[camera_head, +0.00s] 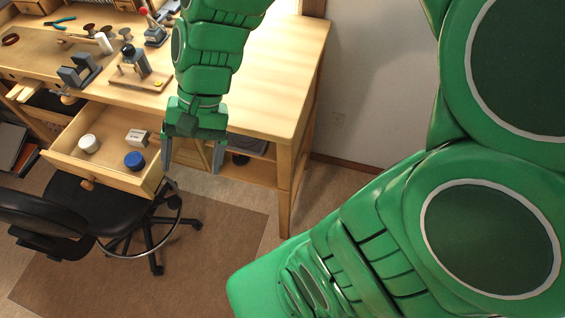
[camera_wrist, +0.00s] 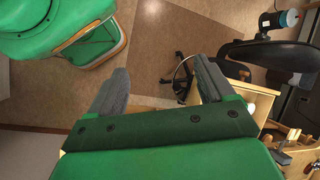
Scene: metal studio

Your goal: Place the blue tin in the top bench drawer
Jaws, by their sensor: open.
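The blue tin (camera_head: 134,160) is a short round tin lying in the open bench drawer (camera_head: 96,178), near its right front corner. A white round tin (camera_head: 89,144) and a small pale box (camera_head: 137,137) are in the same drawer. My gripper (camera_head: 192,175) points down, open and empty, just right of the drawer, its left finger close to the drawer's right front corner. The open fingers also show in the wrist view (camera_wrist: 158,78), with nothing between them but floor. I cannot make out the blue tin in the wrist view.
The wooden bench top (camera_head: 275,75) carries tools and a small wooden stand (camera_head: 135,70) at left; its right part is clear. A black swivel chair (camera_head: 85,205) stands before the drawer and shows in the wrist view (camera_wrist: 272,55). Open floor lies right of the chair.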

